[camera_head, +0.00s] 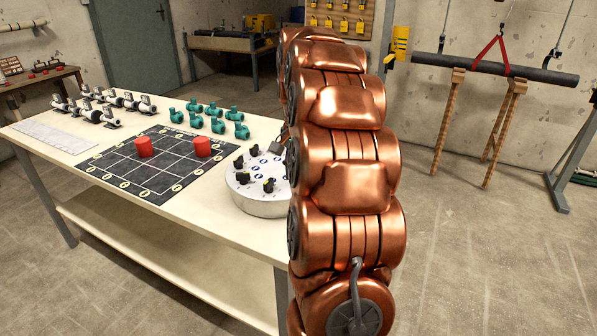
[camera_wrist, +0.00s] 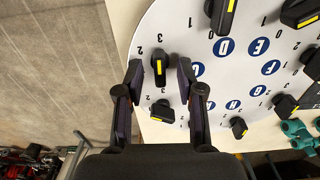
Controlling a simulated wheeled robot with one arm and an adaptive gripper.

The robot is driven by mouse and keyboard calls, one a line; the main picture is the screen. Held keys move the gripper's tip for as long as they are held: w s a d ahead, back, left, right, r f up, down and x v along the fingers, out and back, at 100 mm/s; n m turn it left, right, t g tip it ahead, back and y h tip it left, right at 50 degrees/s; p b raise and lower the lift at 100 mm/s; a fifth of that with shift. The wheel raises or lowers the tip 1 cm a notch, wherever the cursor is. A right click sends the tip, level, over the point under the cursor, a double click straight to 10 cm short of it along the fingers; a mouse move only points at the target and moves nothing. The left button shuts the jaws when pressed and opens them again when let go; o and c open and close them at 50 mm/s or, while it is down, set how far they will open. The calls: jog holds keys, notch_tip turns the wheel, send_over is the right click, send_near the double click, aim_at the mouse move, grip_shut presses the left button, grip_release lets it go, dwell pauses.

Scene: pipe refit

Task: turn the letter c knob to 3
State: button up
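A round white-topped knob board (camera_head: 256,205) stands at the right end of the table, partly behind my arm. Several black knobs sit on it, with blue letter discs inside the ring. In the wrist view the board (camera_wrist: 175,22) fills the upper right. My gripper (camera_wrist: 160,68) is open around one black knob (camera_wrist: 160,72) at the board's left edge. A finger stands on each side, with a visible gap to the knob. Its yellow mark lies upright in the picture. Its disc (camera_wrist: 197,69) is partly covered by the right finger, so I cannot read the letter.
Neighbouring knobs stand close by: one above right (camera_wrist: 222,12), one below (camera_wrist: 162,111). On the table, a dark grid mat (camera_head: 115,172) bears two red cylinders (camera_head: 203,146). Teal valves (camera_head: 218,125) and grey fittings (camera_head: 112,117) stand behind it.

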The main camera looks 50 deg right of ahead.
jog(key=shift+r, duration=3.75)
jog(key=s+a+f+n, duration=0.2)
jog(key=a, duration=0.5)
jog(key=s+a+f+n+g, duration=0.1)
jog(key=s+a+f+n, duration=0.15)
jog(key=a, duration=0.45)
jog(key=s+a+f+n, duration=0.1)
jog(key=s+a+n, duration=0.15)
jog(key=a, duration=0.45)
jog(key=s+a+f+n+g, duration=0.1)
jog(key=s+a+f+n, duration=0.4)
jog(key=s, duration=0.4)
jog(key=s+a+f+n+g, duration=0.1)
jog(key=s+a+f+n, duration=0.2)
jog(key=s+a+f, duration=0.5)
notch_tip(320, 180, up, 19)
jog(key=d+t+p, duration=0.1)
jog(key=p, duration=1.4)
jog(key=shift+d+r+p, duration=0.15)
jog(key=shift+d+p, duration=0.15)
jog(key=shift+p, duration=0.05)
jog(key=shift+d, duration=0.15)
